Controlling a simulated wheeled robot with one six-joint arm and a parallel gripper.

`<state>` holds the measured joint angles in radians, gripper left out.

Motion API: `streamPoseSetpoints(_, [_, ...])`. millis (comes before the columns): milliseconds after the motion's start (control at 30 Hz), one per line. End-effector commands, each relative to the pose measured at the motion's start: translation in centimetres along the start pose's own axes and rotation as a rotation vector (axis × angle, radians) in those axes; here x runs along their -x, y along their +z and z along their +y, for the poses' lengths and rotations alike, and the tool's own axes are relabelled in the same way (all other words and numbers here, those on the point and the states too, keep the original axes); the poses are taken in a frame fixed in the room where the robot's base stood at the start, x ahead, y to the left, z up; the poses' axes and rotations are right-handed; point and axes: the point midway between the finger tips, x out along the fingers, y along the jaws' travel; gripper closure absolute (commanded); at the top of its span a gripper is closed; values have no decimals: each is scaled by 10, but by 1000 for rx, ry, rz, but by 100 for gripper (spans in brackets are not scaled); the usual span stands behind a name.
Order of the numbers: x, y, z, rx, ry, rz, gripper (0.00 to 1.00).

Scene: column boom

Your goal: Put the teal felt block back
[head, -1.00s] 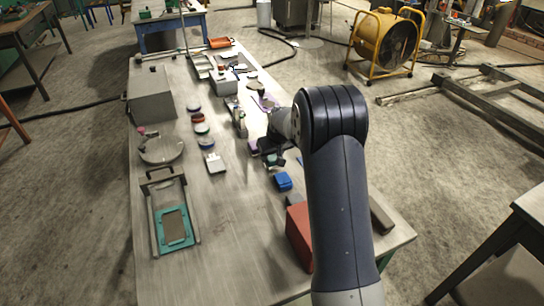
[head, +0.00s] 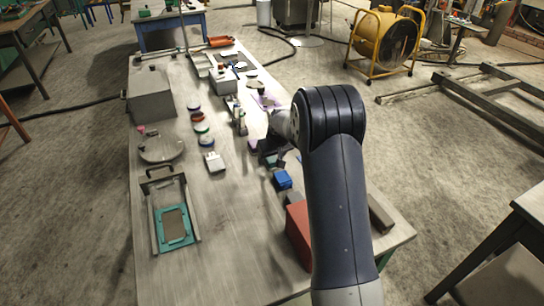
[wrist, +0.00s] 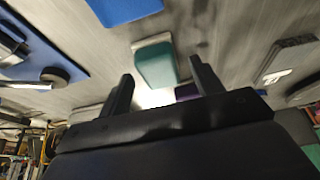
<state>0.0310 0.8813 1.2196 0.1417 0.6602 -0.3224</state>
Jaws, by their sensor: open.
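The teal felt block (wrist: 155,62) lies on the grey bench and shows in the middle of the wrist view, with a pale strip along its far edge. My gripper (wrist: 160,76) is open, its two dark fingers apart, with the teal block ahead of and between them. I see no contact. In the head view my gripper (head: 270,150) is low over the bench, and my arm hides part of the area around it.
A blue block (head: 283,180) lies close in front of my gripper and shows in the wrist view (wrist: 125,10). A purple piece (wrist: 187,92) sits near the right finger. A red box (head: 299,236) stands nearer. The bench's front middle is clear.

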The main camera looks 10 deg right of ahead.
Motion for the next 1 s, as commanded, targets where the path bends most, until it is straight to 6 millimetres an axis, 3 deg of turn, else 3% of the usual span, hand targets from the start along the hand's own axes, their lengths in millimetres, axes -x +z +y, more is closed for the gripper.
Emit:
streamPoseSetpoints(167, [18,-2,0,0,1,4,38])
streamPoseSetpoints(633, [105,-2,0,0,1,3,38])
streamPoseSetpoints(800, [119,-1,0,0,0,1,38])
streamPoseSetpoints(1000, [122,-1,0,0,0,0,38])
